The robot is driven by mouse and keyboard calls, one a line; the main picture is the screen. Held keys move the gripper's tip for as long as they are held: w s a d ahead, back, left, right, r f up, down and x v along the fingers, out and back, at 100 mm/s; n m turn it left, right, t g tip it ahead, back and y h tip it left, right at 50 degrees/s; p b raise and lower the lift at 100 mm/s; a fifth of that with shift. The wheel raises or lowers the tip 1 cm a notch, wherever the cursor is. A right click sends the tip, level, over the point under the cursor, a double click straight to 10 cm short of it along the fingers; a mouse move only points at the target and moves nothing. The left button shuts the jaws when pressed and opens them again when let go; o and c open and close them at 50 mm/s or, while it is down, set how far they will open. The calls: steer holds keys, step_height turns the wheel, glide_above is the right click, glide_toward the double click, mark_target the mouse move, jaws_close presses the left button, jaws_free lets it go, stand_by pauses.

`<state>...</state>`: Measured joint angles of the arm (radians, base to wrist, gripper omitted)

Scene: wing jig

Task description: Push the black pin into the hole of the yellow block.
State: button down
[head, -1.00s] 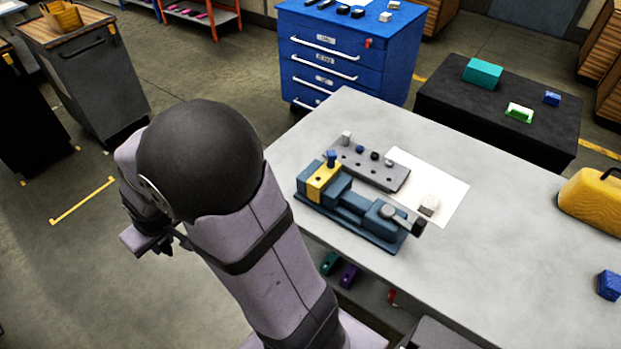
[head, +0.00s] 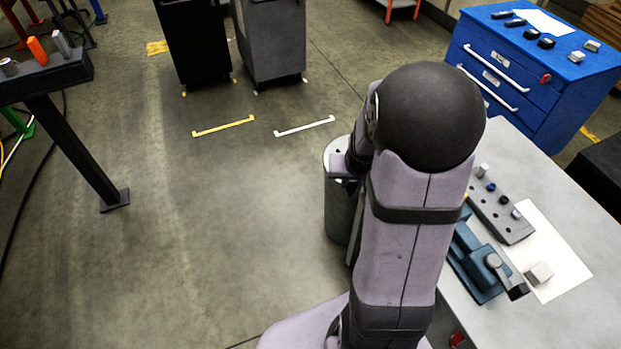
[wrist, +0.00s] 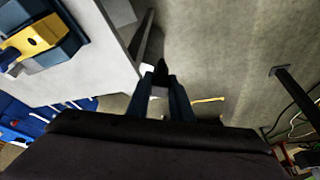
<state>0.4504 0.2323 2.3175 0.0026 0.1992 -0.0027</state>
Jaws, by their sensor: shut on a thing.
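My gripper (wrist: 161,84) shows in the wrist view, its two dark fingers shut on a dark, pointed thing that looks like the black pin (wrist: 161,71). It is held over open floor, beside the bench edge. In the head view my own arm hides the fingers and the held pin. The yellow block (wrist: 38,30) is at the upper left of the wrist view, clamped in a blue vise, with a dark hole in its face. The gripper is well apart from it. In the head view my arm covers nearly all of the block.
The blue vise (head: 482,268) stands on the grey bench (head: 545,180). Beside it a grey rack (head: 490,217) holds several small pegs, one of them black (head: 503,200). A white sheet (head: 560,262) lies alongside. A grey bin (head: 340,212) stands close to my arm.

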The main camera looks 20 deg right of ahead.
steer(key=s+d+r+m+p, duration=0.1)
steer(key=s+d+r+m, duration=0.1)
steer(key=d, duration=0.5)
steer(key=s+d+r+m+g+h+p, duration=0.1)
steer(key=s+d+r+m+p, duration=0.1)
steer(key=s+d, duration=0.3)
steer(key=s+d+r+m+h+p, duration=0.1)
steer(key=s+d+r+m, duration=0.1)
steer(key=d, duration=0.8)
steer(key=shift+s+d+m+g+p, duration=0.3)
steer(key=shift+s+m+p, duration=0.1)
steer(key=shift+s, duration=0.25)
steer(key=shift+f, duration=0.15)
steer(key=shift+f+b, duration=2.6)
steer(key=shift+f, duration=0.5)
steer(key=shift+f, duration=0.2)
steer(key=shift+f+b, duration=1.1)
steer(key=shift+f, duration=0.1)
